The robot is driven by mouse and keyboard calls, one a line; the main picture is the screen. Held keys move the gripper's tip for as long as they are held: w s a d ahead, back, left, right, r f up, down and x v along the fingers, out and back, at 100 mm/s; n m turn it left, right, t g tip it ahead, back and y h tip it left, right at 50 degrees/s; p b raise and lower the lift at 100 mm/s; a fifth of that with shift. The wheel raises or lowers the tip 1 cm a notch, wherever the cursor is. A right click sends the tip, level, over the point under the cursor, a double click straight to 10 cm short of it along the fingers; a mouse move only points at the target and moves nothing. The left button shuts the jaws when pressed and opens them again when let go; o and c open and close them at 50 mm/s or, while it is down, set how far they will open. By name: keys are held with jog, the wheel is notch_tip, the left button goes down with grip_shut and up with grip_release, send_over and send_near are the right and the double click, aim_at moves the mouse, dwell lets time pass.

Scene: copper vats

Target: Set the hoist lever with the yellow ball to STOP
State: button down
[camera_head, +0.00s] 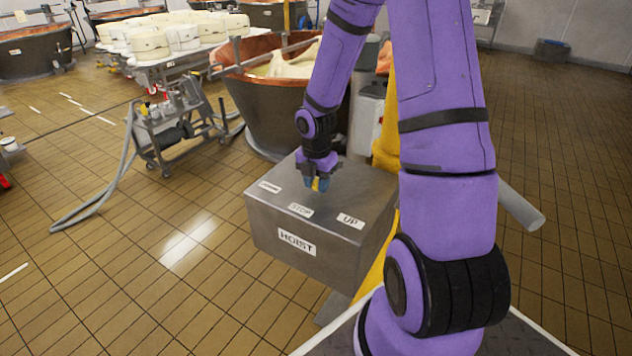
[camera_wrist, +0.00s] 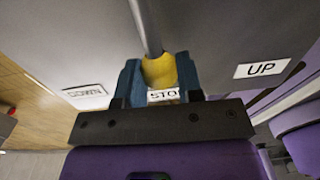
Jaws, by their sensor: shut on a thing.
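The hoist box (camera_head: 290,255) is a grey metal box with a HOIST label (camera_head: 297,242) on its front. Its top edge carries the labels DOWN (camera_head: 269,187), STOP (camera_head: 300,209) and UP (camera_head: 350,220). My gripper (camera_head: 318,184) is over the box top, shut on the yellow ball (camera_wrist: 159,71) of the lever. In the wrist view the blue fingers sit on both sides of the ball, and the grey lever rod (camera_wrist: 146,25) runs away from it. The ball is in line with the STOP label (camera_wrist: 165,94), which is partly hidden, between DOWN (camera_wrist: 85,91) and UP (camera_wrist: 262,69).
A copper vat (camera_head: 262,110) stands behind the box. A wheeled pump (camera_head: 170,130) with a hose is at left, near a table of white cheeses (camera_head: 150,42). A yellow post (camera_head: 388,125) rises behind the box. The tiled floor at front left is clear.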

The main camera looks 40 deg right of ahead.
jog(key=c, duration=0.8)
grip_release()
notch_tip(320, 180, up, 11)
jog(key=shift+w+f, duration=0.1)
jog(key=shift+w, duration=0.05)
jog(key=s+a+r+m+t+h, duration=0.1)
jog(key=s+a+r+m, duration=0.35)
jog(key=r, duration=0.25)
jog(key=s+a+r+m+t+h, duration=0.1)
jog(key=s+a+r+m, duration=0.2)
jog(key=r+m, duration=0.35)
jog(key=s+a+r+m+t, duration=0.1)
jog(key=s+r+m, duration=0.1)
jog(key=s+m, duration=0.1)
jog(key=s+a+r+m+t+y, duration=0.1)
jog(key=s+a+r+m, duration=0.1)
jog(key=s, duration=0.4)
jog(key=s+a+r+m+t+y, duration=0.1)
jog(key=s+a+r+m, duration=0.1)
jog(key=m, duration=0.4)
jog(key=shift+s+r, duration=0.45)
jog(key=shift+s, duration=0.2)
jog(key=shift+s+r, duration=0.45)
jog(key=shift+s, duration=0.2)
